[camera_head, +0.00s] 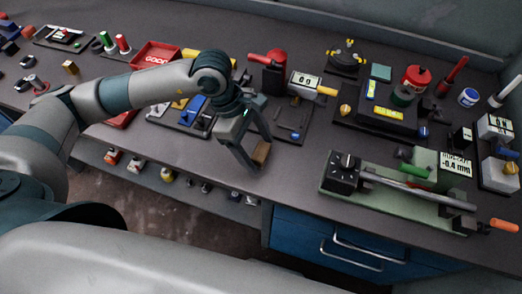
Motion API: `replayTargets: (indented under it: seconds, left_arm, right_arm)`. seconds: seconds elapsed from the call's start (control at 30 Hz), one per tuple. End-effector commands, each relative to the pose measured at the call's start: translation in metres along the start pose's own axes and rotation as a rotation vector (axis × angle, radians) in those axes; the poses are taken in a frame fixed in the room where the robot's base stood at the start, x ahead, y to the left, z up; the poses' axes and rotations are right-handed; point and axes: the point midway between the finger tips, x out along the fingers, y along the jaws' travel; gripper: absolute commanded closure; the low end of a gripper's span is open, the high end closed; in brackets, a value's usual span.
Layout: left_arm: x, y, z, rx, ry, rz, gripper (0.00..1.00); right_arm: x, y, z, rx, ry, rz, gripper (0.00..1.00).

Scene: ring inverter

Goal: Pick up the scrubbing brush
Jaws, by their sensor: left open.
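A small brown block-like thing (261,153), which looks like the scrubbing brush, sits near the front edge of the bench. Its bristles cannot be made out at this size. My left gripper (257,156) points down over it with its two fingers apart, one on each side of the brown thing. I cannot tell whether the fingers touch it. The fingers hide part of it. My right gripper is not in view.
Behind the gripper stand a red-handled vise-like tool (274,72) and a dark tray (292,120). A green-based machine (330,188) with a long rod lies to the right. Blue drawers (310,240) are below the bench edge.

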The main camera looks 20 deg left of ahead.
Motion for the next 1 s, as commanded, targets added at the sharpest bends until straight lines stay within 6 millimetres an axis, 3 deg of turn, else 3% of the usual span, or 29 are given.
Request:
replayTargets:
  seconds: [0.5, 0.57, 0.7, 1.0]
  left_arm:
    - [0.0018, 0.0002, 0.0001, 0.001, 0.0, 0.001, 0.3]
    - [0.0018, 0.0002, 0.0001, 0.001, 0.0, 0.001, 0.39]
    - [0.0017, 0.0002, 0.0001, 0.001, 0.0, 0.001, 0.73]
    - [0.0013, 0.0003, 0.0002, 0.001, 0.0, 0.001, 0.75]
  right_arm:
    - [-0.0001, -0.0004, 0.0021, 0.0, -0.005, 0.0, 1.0]
    - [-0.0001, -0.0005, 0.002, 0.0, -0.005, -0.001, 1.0]
    - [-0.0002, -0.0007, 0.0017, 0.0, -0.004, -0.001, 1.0]
    - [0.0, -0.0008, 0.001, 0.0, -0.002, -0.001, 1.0]
